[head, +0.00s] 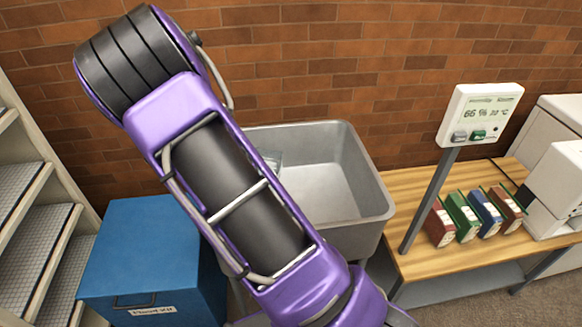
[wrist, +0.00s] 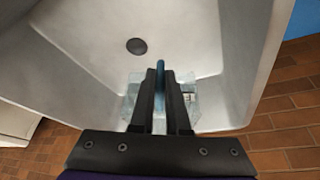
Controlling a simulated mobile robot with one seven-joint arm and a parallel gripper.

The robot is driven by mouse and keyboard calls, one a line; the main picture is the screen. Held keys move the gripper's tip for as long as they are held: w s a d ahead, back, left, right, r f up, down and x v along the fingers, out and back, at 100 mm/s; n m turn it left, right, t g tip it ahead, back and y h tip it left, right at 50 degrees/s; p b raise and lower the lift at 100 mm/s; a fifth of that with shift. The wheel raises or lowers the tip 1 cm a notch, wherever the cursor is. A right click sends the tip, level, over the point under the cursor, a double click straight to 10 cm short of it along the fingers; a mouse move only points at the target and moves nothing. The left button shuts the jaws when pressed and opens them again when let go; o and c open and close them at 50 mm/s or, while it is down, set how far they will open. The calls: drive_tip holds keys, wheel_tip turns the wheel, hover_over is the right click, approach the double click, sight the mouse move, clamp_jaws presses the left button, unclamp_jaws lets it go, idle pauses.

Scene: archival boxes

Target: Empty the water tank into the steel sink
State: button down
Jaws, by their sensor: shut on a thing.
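The steel sink (head: 330,180) is a deep grey basin against the brick wall. In the wrist view the sink (wrist: 95,60) fills most of the picture, with a dark round drain (wrist: 137,46) in its floor. My gripper (wrist: 160,78) is shut on the blue handle (wrist: 161,66) of the clear water tank (wrist: 192,98). The tank is over the basin, near its lower edge in the wrist view. In the head view my arm hides the gripper and most of the tank; a clear bit of the tank (head: 272,159) shows beside the arm. I cannot tell its water level.
A blue cabinet (head: 145,255) stands left of the sink, beside shelving (head: 50,235). On the right, a wooden bench (head: 420,200) bears a display on a post (head: 478,118), several small coloured boxes (head: 463,216) and a white machine (head: 560,185).

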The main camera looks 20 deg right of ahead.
drive_tip(key=w+a+r+m, duration=0.1)
drive_tip(key=a+r, duration=0.3)
drive_tip(key=a, duration=0.4)
drive_tip(key=shift+w, duration=0.35)
drive_tip(key=d+y, duration=0.2)
drive_tip(key=d, duration=0.1)
drive_tip(key=s+d+t+y, duration=0.1)
drive_tip(key=y, duration=0.1)
drive_tip(key=shift+s+d+f+m+p, duration=0.1)
drive_tip(key=shift+d+f+m+p, duration=0.2)
drive_tip(key=shift+m+p, duration=0.1)
drive_tip(key=shift+d+r, duration=0.1)
